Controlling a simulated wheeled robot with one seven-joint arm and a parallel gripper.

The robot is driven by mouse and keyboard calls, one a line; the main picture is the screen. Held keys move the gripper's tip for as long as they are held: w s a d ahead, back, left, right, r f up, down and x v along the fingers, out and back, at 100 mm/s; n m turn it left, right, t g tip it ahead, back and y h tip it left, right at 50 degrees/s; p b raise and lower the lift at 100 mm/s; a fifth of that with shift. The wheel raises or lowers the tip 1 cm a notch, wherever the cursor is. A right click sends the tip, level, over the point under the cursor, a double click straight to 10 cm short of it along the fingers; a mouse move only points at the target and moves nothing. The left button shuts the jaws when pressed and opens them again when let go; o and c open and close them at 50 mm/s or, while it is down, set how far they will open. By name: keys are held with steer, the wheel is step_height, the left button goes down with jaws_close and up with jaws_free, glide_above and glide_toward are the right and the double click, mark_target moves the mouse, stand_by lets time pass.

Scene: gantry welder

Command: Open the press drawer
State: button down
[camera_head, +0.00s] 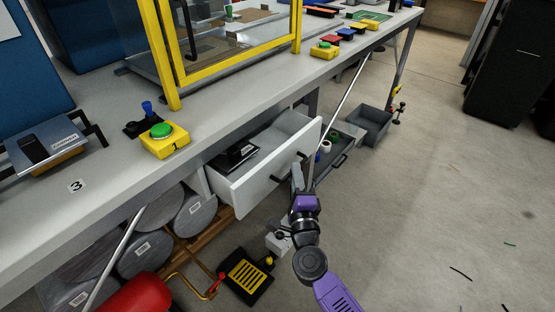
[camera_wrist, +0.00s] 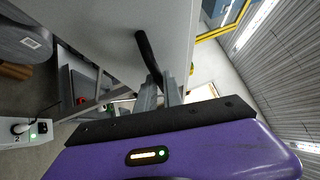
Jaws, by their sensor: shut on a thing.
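The white press drawer (camera_head: 274,163) is pulled out from under the grey workbench, with its interior showing. A black object (camera_head: 235,156) lies inside it. My gripper (camera_head: 298,178) is at the drawer's front face, shut on the black handle (camera_head: 302,155). In the wrist view the curved black handle (camera_wrist: 147,52) runs down to between the fingers of my gripper (camera_wrist: 160,92), against the white drawer front (camera_wrist: 110,30). The exact contact at the fingertips is partly hidden.
The workbench (camera_head: 115,127) carries a yellow-framed enclosure (camera_head: 235,60) and a yellow box with a green button (camera_head: 164,138). Below are metal cylinders (camera_head: 193,217), a red tank (camera_head: 140,295) and a black-yellow pedal (camera_head: 246,275). Grey bins (camera_head: 370,125) stand beyond the drawer.

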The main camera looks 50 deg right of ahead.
steer(key=s+b, duration=0.1)
steer(key=s, duration=1)
steer(key=shift+d, duration=0.15)
steer(key=shift+w, duration=0.1)
steer(key=c, duration=1.5)
jaws_free()
steer(key=v, duration=0.8)
steer(key=shift+d+b, duration=0.1)
steer(key=shift+b, duration=0.3)
